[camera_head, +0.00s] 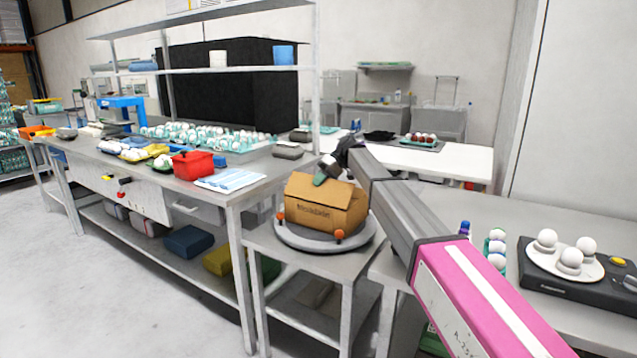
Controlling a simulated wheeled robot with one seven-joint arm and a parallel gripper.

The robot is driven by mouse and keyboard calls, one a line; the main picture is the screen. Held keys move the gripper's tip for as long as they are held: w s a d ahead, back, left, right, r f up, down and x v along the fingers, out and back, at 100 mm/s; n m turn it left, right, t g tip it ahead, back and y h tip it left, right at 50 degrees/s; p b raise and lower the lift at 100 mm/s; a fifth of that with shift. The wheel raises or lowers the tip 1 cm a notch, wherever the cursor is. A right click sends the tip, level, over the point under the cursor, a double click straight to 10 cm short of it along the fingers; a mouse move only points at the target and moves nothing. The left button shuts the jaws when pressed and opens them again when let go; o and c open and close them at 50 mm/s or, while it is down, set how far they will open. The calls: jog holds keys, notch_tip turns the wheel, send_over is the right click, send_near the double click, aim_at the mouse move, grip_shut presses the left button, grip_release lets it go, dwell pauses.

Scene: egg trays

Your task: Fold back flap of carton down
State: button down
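A brown cardboard carton (315,214) with printing on its front stands on a round grey turntable (290,238). The turntable sits on a small metal stand between two benches. The carton's top looks partly open, with a flap (318,189) sloping at the top. My gripper (322,178) is at the carton's top back, reaching in from the right. It is close to the upper edge of the carton; I cannot tell if it touches. The back flap is largely hidden behind the gripper and the carton's top. The fingers are too small and dark to tell open from shut.
A long bench at the left holds a red container (193,165) and many white eggs. A black scale (560,283) with eggs stands at the right. My arm spans the space above the right bench.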

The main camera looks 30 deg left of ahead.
dwell(0.3)
jog(key=c, duration=1.3)
grip_release()
jog(key=shift+c, duration=0.2)
jog(key=v, duration=1)
jog(key=shift+w+d+r, duration=0.2)
jog(key=shift+w+r, duration=0.05)
jog(key=shift+w, duration=0.05)
